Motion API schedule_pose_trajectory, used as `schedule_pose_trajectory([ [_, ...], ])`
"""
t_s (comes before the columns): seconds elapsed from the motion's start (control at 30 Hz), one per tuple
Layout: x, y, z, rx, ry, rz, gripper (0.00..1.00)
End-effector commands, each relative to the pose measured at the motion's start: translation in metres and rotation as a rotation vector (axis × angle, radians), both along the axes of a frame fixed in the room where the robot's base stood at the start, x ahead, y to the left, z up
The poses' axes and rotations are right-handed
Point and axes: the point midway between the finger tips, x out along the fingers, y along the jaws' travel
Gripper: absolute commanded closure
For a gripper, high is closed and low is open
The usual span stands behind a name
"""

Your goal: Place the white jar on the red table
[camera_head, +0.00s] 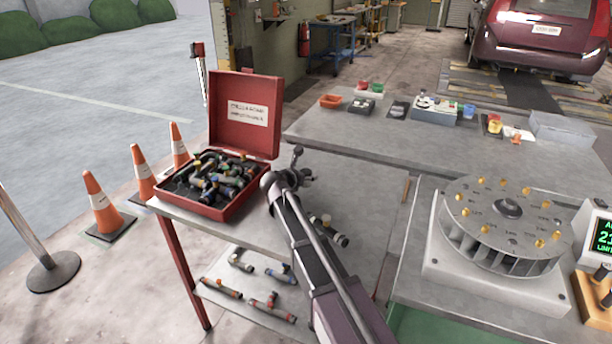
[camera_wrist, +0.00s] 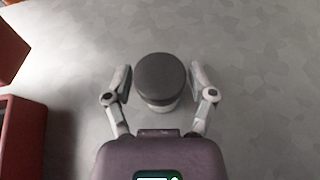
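The white jar (camera_wrist: 160,104) shows in the wrist view from above, with a round dark grey lid (camera_wrist: 160,78) and a strip of pale body below it. It appears upright on the grey surface. My gripper (camera_wrist: 160,82) has one finger on each side of the jar, with a narrow gap showing at both sides, so it looks open around it. In the head view, my arm reaches over the red-legged table (camera_head: 350,190), whose top is grey. The jar cannot be made out there, apparently hidden by my arm.
An open red case (camera_head: 245,128) full of fittings stands on the table, left of my arm; its red side (camera_wrist: 22,138) shows in the wrist view. Loose fittings (camera_head: 335,232) lie right of my arm. A rotary carousel (camera_head: 505,225) stands at right.

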Motion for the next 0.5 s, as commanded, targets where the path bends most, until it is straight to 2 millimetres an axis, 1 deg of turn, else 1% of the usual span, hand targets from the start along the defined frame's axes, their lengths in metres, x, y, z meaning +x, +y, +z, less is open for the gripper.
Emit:
schedule_pose_trajectory([
  [0.5,0.0,0.0,0.0017,0.0,0.0,0.0,0.11],
])
